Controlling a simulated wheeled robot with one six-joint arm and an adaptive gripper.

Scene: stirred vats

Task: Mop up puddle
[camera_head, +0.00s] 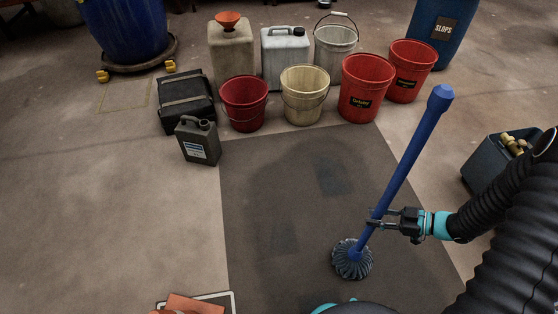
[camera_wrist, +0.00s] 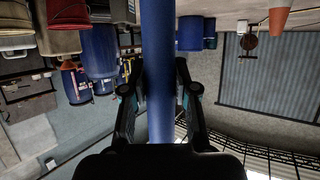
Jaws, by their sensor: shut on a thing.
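A mop with a blue handle (camera_head: 405,165) and a dark blue-grey head (camera_head: 352,259) leans up to the right over a dark floor mat (camera_head: 250,230). My gripper (camera_head: 377,220) is shut on the lower part of the handle, a little above the head. In the wrist view the handle (camera_wrist: 158,60) runs between both fingers of my gripper (camera_wrist: 158,85). The mop head is over the mat's right part; I cannot tell if it touches. A faint darker patch (camera_head: 335,178) shows on the mat behind the mop; I cannot tell if it is the puddle.
Red buckets (camera_head: 367,85), a cream bucket (camera_head: 304,95) and jugs line the mat's far edge. A grey can (camera_head: 198,140) stands at its left. A blue SLOPS drum (camera_head: 441,35) is behind. A dark bin (camera_head: 490,160) is at right. The left floor is clear.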

